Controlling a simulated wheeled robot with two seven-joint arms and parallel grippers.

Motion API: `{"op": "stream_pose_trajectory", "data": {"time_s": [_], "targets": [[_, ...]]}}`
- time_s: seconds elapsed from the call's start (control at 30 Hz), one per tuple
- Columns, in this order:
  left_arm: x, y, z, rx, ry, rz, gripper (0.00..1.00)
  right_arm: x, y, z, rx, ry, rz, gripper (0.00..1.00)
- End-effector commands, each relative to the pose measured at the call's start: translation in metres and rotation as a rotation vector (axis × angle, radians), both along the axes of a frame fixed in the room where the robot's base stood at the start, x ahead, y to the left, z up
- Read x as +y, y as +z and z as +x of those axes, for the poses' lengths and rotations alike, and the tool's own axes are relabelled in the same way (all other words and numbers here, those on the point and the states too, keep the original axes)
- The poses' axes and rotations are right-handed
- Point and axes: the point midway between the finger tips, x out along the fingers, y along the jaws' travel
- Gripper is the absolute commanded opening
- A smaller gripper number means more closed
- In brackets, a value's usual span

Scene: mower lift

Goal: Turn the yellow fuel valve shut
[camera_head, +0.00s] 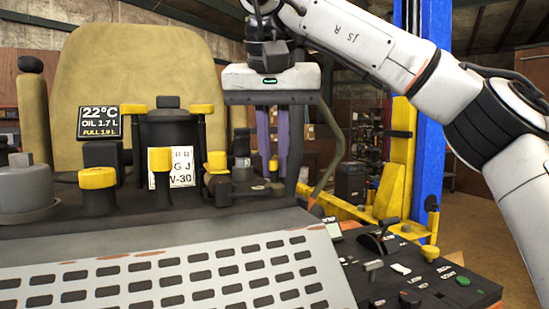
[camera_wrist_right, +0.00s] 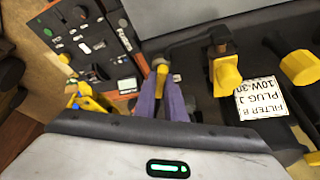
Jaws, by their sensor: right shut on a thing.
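The small yellow fuel valve (camera_head: 273,164) is on the dark engine deck, right of the yellow-capped parts. My right gripper (camera_head: 273,180) reaches down from above, its two purple fingers at the valve. In the right wrist view the fingertips (camera_wrist_right: 167,82) are close together on a small yellow piece (camera_wrist_right: 162,70), which I take to be the valve. The fingers hide much of it, so I cannot tell its turn angle. My left gripper is in neither view.
Several yellow-capped parts (camera_head: 97,178) stand on the deck beside a filter label (camera_head: 181,168). A control panel (camera_head: 400,265) with levers lies at lower right. The tan seat (camera_head: 130,65) rises behind. A blue lift post (camera_head: 431,120) stands at right.

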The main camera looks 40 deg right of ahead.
Motion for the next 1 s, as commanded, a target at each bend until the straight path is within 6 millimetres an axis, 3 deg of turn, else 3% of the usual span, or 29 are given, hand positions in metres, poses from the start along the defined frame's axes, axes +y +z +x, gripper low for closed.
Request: {"op": "stream_pose_trajectory", "data": {"time_s": [0.6, 1.0], "targets": [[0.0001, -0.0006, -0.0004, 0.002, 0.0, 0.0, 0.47, 0.0002, 0.0016, 0.0001, -0.005, -0.582, -0.003, 0.0], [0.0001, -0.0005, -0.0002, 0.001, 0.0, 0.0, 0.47, 0.0001, 0.0012, 0.0002, -0.006, -0.874, -0.003, 0.0]]}}
